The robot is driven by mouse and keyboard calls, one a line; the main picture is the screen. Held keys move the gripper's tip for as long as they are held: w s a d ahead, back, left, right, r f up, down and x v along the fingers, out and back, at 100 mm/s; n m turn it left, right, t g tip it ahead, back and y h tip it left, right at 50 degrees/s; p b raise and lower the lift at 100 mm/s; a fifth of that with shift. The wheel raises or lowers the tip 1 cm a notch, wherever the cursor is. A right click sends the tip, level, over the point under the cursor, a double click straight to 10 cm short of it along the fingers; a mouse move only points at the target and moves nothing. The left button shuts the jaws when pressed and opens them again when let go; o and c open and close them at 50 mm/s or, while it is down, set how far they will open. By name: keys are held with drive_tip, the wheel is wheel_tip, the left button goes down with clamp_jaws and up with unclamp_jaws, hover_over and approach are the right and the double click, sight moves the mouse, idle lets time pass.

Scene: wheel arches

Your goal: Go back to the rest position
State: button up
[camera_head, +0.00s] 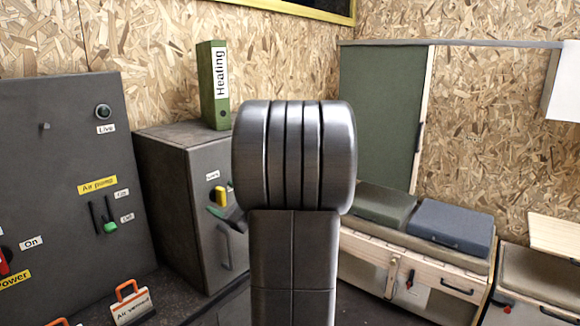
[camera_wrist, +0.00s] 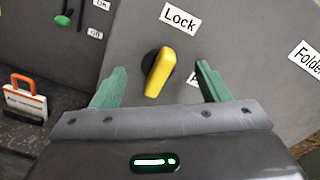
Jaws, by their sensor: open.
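My gripper (camera_wrist: 158,88) shows in the wrist view with its two green fingers apart, one on each side of a yellow knob (camera_wrist: 158,72). The knob is tilted on a grey cabinet front (camera_wrist: 225,40), below a "Lock" label (camera_wrist: 180,18). I cannot tell how near the fingers are to the knob. In the head view, my arm hides most of the gripper; a dark green piece of it (camera_head: 222,214) shows beside the yellow knob (camera_head: 220,196) on the grey cabinet (camera_head: 185,215).
A green "Heating" binder (camera_head: 213,85) stands on the cabinet. A grey panel (camera_head: 60,170) with switches is at the left. An orange-handled tag (camera_head: 130,303) stands below it. A wooden chest (camera_head: 400,265) with green and blue cases is at the right.

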drive_tip(key=shift+r+m+p, duration=0.2)
drive_tip(key=shift+m+p, duration=0.9)
drive_tip(key=shift+p, duration=0.5)
drive_tip(key=shift+f+m+p, duration=0.1)
drive_tip(key=shift+m+p, duration=0.5)
drive_tip(key=shift+p, duration=0.15)
drive_tip(key=shift+f, duration=0.15)
